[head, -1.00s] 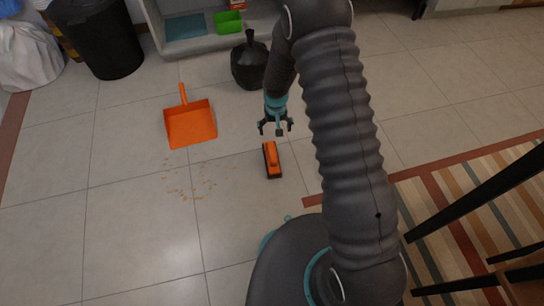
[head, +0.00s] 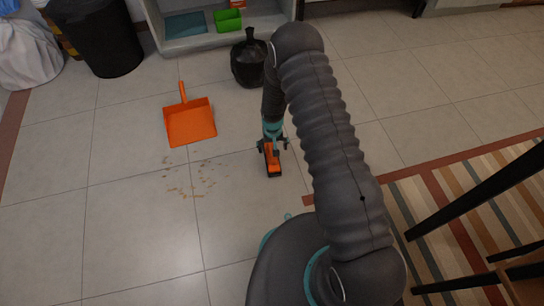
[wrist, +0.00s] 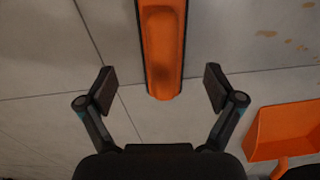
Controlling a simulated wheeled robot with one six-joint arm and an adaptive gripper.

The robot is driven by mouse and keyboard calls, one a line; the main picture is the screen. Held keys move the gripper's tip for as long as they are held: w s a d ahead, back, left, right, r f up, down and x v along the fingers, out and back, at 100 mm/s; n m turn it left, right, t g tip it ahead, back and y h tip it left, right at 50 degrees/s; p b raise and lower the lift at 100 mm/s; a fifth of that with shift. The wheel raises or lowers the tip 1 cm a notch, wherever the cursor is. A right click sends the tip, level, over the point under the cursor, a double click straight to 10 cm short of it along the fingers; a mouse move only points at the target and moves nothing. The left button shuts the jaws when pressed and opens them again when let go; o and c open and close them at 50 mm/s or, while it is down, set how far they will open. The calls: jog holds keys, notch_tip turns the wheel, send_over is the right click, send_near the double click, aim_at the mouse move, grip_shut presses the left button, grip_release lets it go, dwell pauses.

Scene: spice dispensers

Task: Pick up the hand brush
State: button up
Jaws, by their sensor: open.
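The hand brush (head: 272,168) lies on the tiled floor, orange on top with a dark edge. In the wrist view the brush (wrist: 162,50) runs from the top edge down to a rounded end between my fingers. My gripper (head: 272,146) is over the far end of the brush in the head view and partly hides it. In the wrist view my gripper (wrist: 159,90) is open, with one finger on each side of the brush and a gap on both sides. Nothing is held.
An orange dustpan (head: 190,123) lies left of the brush, with brown crumbs (head: 190,180) scattered nearby. A black bag (head: 249,60) stands behind, near a shelf (head: 190,42). A black bin (head: 98,40) is at back left. A striped rug (head: 470,205) and dark furniture legs (head: 480,196) are at right.

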jog(key=shift+s+a+f, duration=0.1)
jog(key=shift+f, duration=1.1)
jog(key=shift+s+a+f, duration=0.1)
jog(key=shift+f, duration=1.05)
jog(key=c, duration=1.3)
